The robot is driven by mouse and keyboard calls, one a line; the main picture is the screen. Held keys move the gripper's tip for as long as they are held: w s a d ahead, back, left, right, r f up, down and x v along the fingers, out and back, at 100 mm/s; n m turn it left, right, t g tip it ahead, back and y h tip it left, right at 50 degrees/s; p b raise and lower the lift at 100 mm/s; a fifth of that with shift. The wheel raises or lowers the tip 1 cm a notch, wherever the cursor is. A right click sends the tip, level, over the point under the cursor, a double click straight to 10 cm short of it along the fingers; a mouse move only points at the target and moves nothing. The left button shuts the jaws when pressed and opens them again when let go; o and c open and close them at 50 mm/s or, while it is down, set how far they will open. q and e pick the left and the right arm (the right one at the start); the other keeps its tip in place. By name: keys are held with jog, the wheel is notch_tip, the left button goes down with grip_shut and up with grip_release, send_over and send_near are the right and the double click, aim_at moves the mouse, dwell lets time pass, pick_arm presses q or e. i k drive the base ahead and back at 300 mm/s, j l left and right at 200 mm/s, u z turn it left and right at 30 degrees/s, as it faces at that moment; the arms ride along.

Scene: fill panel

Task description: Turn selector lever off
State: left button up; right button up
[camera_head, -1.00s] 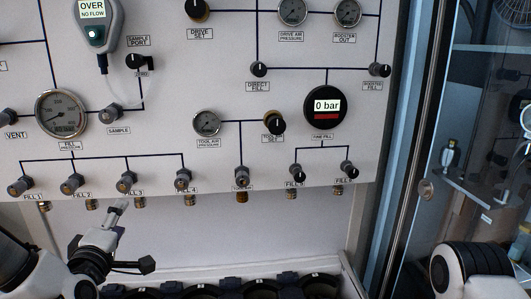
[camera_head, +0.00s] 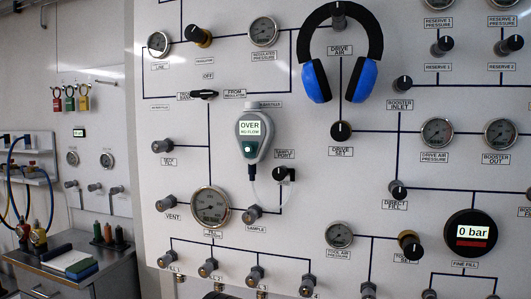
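The selector lever (camera_head: 204,94) is a small black handle on the white panel, left of centre in the head view. It lies roughly level, with a label on each side; the right one (camera_head: 236,93) seems to read "FROM REGULATOR". An "OFF" label (camera_head: 208,76) is just above it. The lever does not point up at that label; I cannot tell which end is its tip. Neither of my grippers shows in this view, and nothing touches the lever.
Blue ear defenders (camera_head: 369,80) hang at the upper middle of the panel. A handheld analyser (camera_head: 250,138) reading "OVER" is mounted below right of the lever. Knobs and gauges surround it. A grey cabinet (camera_head: 85,270) with books and bottles stands at left.

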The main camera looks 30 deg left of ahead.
aim_at(204, 94)
jog(key=u, duration=1.15)
